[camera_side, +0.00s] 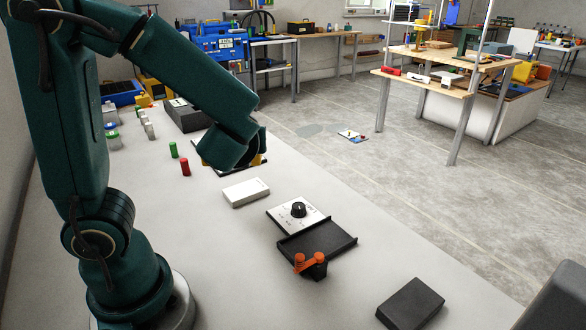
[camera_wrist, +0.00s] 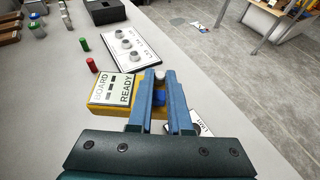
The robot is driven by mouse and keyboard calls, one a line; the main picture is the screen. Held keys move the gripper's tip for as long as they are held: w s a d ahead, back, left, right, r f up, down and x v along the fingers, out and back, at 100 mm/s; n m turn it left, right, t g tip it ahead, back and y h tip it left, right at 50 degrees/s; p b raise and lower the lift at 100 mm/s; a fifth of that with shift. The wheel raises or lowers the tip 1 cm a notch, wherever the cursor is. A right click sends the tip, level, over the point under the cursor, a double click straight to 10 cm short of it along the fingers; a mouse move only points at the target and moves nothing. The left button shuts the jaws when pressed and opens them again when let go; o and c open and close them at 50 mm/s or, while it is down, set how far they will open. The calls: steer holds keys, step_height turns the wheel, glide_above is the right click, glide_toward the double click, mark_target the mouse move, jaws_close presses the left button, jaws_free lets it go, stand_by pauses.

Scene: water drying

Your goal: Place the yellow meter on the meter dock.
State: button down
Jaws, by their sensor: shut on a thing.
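In the wrist view, the yellow meter (camera_wrist: 112,107) has a white face reading "BOARD READY". My gripper (camera_wrist: 159,78) has its two blue fingers shut on a blue part at the meter's right side. In the side view, only yellow edges of the meter (camera_side: 258,161) show beneath my arm, and the fingers are hidden. I cannot tell whether the meter touches the surface below. A black tray (camera_side: 330,238) with a raised edge, seemingly the meter dock, lies nearer the camera, beside a white dial panel (camera_side: 311,214).
A white box (camera_side: 245,192) lies between the meter and the tray. Green (camera_side: 173,149) and red (camera_side: 185,167) cylinders stand left of the meter. A white panel with knobs (camera_wrist: 128,48) lies beyond it. A dark block (camera_side: 410,303) is at the near right.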

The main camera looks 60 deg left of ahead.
steer(key=s+a+f+n+g, duration=0.1)
steer(key=s+f+n+g, duration=0.1)
steer(key=s+f+n+g+y, duration=0.1)
steer(key=s+f+n+g, duration=0.1)
steer(key=s+g, duration=0.1)
steer(key=s+a+f+n+g+y, duration=0.1)
steer(key=s+n+g, duration=0.1)
steer(key=shift+s+a+f+n+g, duration=0.3)
steer(key=shift+a+f, duration=0.05)
steer(key=shift+f, duration=0.05)
glide_above(218, 227)
steer(key=shift+a+f, duration=0.1)
steer(key=shift+f, duration=4.4)
steer(key=c, duration=0.8)
jaws_free()
steer(key=shift+f, duration=0.1)
steer(key=shift+c, duration=0.2)
